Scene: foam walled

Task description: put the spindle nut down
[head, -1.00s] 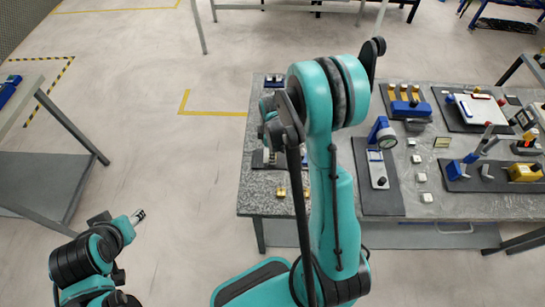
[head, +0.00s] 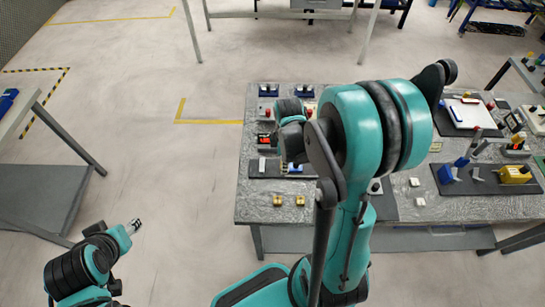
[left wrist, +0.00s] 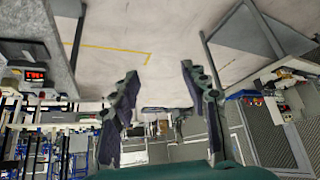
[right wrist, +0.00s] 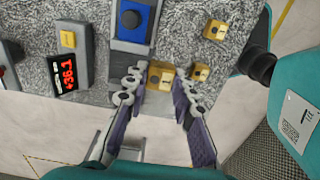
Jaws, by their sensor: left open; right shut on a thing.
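The spindle nut (right wrist: 160,75) is a small brass-yellow block with a dark round hole. In the right wrist view my right gripper (right wrist: 162,85) is shut on it, near the table's edge. Whether the nut touches the table I cannot tell. Two similar yellow blocks lie on the speckled grey table (right wrist: 185,52), one farther off (right wrist: 215,29) and one beside the right finger (right wrist: 200,72). In the head view my own arm hides the right gripper and the held nut. My left gripper (left wrist: 158,72) is open and empty, away from the table over the floor.
In the right wrist view a blue fixture with a dark knob (right wrist: 136,20) stands just beyond the fingers. A red digital display (right wrist: 65,72) is to the left. In the head view several tools and mats fill the table's right side. Bare table surrounds the two yellow blocks (head: 277,201).

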